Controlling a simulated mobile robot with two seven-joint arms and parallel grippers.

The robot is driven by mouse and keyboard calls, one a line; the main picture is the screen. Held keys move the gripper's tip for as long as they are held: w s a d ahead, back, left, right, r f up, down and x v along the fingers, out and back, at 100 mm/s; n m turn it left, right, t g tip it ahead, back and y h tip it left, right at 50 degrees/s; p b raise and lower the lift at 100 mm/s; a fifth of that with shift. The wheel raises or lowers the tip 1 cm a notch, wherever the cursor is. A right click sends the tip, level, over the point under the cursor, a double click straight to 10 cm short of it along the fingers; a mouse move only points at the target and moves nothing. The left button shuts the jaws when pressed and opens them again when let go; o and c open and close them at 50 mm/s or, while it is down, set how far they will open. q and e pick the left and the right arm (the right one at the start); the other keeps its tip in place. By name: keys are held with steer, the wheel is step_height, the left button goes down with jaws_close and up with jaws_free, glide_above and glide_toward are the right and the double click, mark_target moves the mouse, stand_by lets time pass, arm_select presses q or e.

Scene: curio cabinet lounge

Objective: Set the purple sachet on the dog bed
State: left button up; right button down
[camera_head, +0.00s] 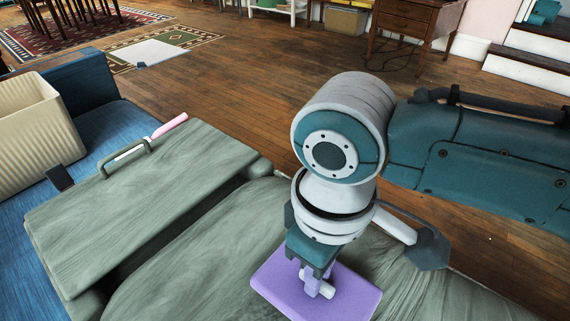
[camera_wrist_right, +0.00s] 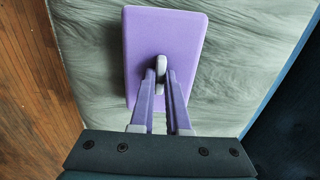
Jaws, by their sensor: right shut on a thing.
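The purple sachet (camera_head: 345,294) is a flat purple slab with a small pale knob on top. My right gripper (camera_head: 318,284) points down and is shut on that knob. The right wrist view shows the fingers closed around the knob of the sachet (camera_wrist_right: 190,35). Beneath it is a soft, creased grey-green surface (camera_head: 190,270), which looks like the dog bed. I cannot tell whether the sachet touches it or hangs just above. My left gripper is not in view.
A grey-green lid-like panel (camera_head: 140,205) with a handle lies at left, with a pink-and-white stick (camera_head: 168,126) by its far edge. A cream ribbed bin (camera_head: 35,130) stands on blue fabric (camera_head: 98,135). Wooden floor (camera_head: 240,75) is open behind; a wooden desk (camera_head: 405,18) stands farther back.

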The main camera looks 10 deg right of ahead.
steer(key=c, duration=1.3)
jaws_free()
steer(key=shift+f, duration=0.15)
steer(key=shift+c, duration=0.2)
steer(key=o, duration=0.4)
steer(key=shift+o, duration=0.2)
step_height(320, 180, up, 11)
steer(key=p, duration=0.6)
steer(key=s+a+r+m+t+y, duration=0.1)
steer(key=s+a+m+t+y, duration=0.15)
steer(key=s, duration=0.35)
steer(key=s+d+m+h, duration=0.1)
steer(key=s+d, duration=0.2)
steer(key=d, duration=0.3)
steer(key=s+d+r+m+t+h, duration=0.1)
steer(key=s+d+m, duration=0.1)
steer(key=d, duration=0.4)
steer(key=shift+s+r, duration=0.25)
steer(key=shift+s, duration=0.35)
